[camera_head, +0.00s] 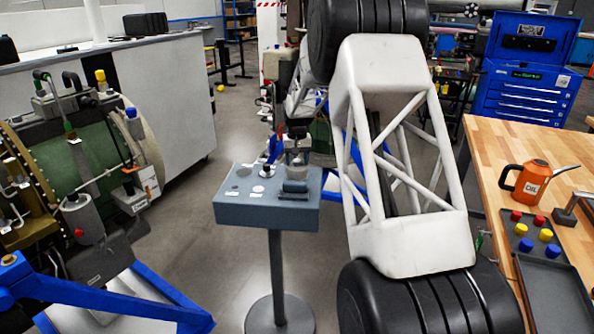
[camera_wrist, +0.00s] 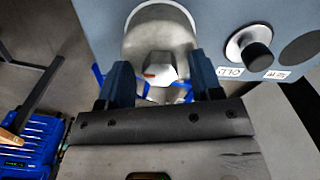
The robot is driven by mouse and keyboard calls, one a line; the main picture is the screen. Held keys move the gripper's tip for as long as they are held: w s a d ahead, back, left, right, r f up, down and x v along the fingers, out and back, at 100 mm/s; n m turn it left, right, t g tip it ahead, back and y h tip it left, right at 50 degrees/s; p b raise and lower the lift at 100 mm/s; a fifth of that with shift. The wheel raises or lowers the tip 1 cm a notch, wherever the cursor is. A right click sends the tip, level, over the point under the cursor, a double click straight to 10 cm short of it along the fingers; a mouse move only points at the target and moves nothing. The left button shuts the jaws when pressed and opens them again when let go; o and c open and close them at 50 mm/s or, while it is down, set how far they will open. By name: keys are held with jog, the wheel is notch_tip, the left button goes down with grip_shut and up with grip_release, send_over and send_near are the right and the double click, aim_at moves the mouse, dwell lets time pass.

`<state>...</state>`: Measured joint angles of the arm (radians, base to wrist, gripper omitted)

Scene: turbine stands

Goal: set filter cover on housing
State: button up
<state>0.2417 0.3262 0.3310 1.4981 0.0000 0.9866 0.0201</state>
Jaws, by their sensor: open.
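My gripper (camera_head: 297,133) points down over the back right of a blue-grey stand top. In the wrist view its two blue fingers (camera_wrist: 162,85) are apart, on either side of a pale hexagonal knob. The knob tops a rounded grey metal part (camera_wrist: 160,30), which looks like the filter cover. I cannot tell whether the fingers touch the knob. In the head view a grey cylindrical part (camera_head: 298,156) shows just below the gripper, partly hidden by it. I cannot clearly tell the cover from the housing there.
The stand top (camera_head: 240,214) holds a dark cylinder (camera_head: 295,187) in front and round spots with labels. A turbine (camera_head: 85,160) stands left. A workbench (camera_head: 530,140) with an orange can (camera_head: 531,178) stands right.

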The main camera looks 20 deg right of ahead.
aim_at(297, 161)
jog(key=shift+f, duration=0.35)
dwell(0.5)
jog(key=shift+c, duration=0.4)
jog(key=shift+s+f, duration=0.1)
grip_shut()
jog(key=shift+r, duration=0.4)
jog(key=shift+r, duration=0.5)
jog(key=shift+r, duration=0.3)
jog(key=shift+r, duration=0.75)
